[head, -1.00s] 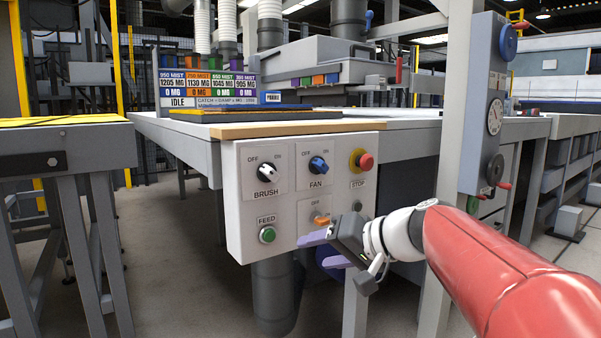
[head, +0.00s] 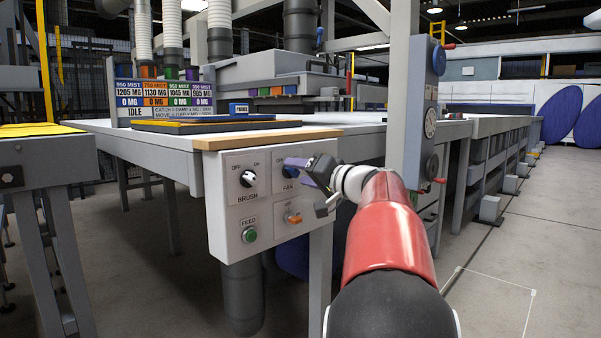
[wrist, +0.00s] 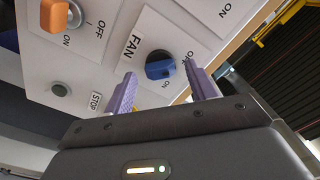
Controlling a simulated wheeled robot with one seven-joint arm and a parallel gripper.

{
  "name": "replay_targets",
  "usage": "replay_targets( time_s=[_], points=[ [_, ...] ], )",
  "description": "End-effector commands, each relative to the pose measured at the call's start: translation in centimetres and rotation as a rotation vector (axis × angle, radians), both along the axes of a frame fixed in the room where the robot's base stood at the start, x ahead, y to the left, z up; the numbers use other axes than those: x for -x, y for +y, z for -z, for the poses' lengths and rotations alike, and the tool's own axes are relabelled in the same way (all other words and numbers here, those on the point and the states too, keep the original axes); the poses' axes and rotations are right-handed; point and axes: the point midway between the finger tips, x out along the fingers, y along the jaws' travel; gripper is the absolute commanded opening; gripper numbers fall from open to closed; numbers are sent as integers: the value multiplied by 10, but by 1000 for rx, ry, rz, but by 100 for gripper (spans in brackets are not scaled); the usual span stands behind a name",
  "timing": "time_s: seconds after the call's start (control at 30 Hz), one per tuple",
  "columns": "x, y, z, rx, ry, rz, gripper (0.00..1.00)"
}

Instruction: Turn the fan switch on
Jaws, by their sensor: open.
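The blue fan switch (head: 290,171) is a rotary knob on the pale control panel, above the word FAN. In the head view my gripper partly covers it. In the wrist view the knob (wrist: 160,66) shows between the tips of the two purple fingers, with FAN, OFF and ON printed around it. I cannot tell surely which mark it points to. My gripper (head: 298,166) is open in front of the panel, its fingers on either side of the knob. I cannot tell whether they touch it. The gripper also shows in the wrist view (wrist: 161,75).
Close by on the panel (head: 222,218) are the black and white brush knob (head: 247,178), a green feed button (head: 249,235) and an orange switch (head: 293,218). A grey post (head: 407,120) stands right of my gripper. Open floor lies to the right.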

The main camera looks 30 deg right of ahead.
Motion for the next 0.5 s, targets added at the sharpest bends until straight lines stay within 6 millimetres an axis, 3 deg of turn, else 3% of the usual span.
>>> replay_targets(
  time_s=[0.37, 0.5],
  points=[
    [-6, 2, 0, -1, 0, 0, 55],
    [-6, 2, 0, -1, 0, 0, 37]
  ],
)
